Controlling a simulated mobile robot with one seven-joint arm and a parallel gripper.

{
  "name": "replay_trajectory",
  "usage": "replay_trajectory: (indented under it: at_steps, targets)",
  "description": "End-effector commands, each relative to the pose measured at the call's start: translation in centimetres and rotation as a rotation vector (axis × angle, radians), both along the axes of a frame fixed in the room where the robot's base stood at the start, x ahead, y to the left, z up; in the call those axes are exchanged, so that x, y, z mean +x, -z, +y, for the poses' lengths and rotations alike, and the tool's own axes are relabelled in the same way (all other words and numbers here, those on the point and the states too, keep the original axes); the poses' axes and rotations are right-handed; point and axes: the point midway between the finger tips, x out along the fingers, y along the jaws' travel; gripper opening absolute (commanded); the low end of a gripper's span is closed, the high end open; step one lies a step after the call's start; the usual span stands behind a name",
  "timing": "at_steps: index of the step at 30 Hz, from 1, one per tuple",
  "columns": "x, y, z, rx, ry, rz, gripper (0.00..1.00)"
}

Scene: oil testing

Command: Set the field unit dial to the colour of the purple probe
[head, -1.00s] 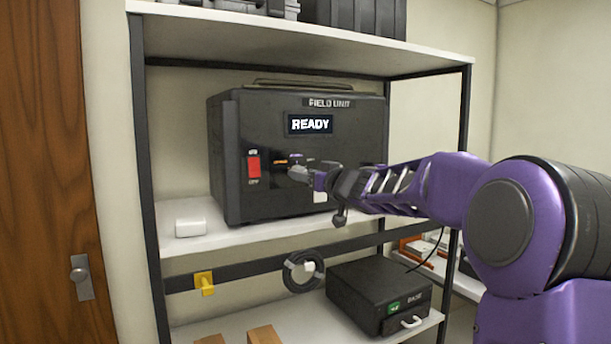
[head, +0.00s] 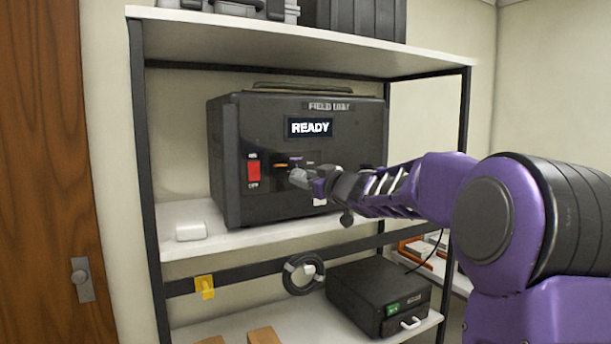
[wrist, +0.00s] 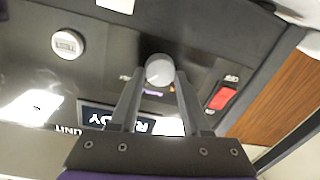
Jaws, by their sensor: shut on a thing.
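The field unit (head: 350,155) is a black box on the middle shelf, with a lit screen (head: 310,127) reading READY. Its dial (wrist: 159,69) is a round pale knob in the wrist view. My gripper (wrist: 160,76) is shut on the dial, one finger on each side; it also shows in the head view (head: 297,178), against the front panel. An orange mark (head: 281,164) and a purple mark (head: 296,158) show by the dial in the head view. The purple mark also shows in the wrist view (wrist: 152,92). I cannot tell the dial's setting. No purple probe is in view.
A red switch (head: 253,170) is left of the dial. A white block (head: 190,231) lies on the shelf. Below are a yellow hook (head: 205,287), a black coil (head: 302,274) and a black base box (head: 380,294). A wooden door (head: 40,150) is at left.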

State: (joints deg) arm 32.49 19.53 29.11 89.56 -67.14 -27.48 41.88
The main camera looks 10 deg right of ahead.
Motion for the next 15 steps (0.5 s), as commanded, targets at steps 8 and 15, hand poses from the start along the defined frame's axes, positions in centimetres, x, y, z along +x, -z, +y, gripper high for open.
replay_trajectory:
  at_steps: [8,15]
  targets:
    - [-0.03,-0.12,0.17,-0.251,-0.001,-0.081,0.0]
    - [-0.04,-0.02,0.21,-0.453,-0.001,-0.148,0.0]
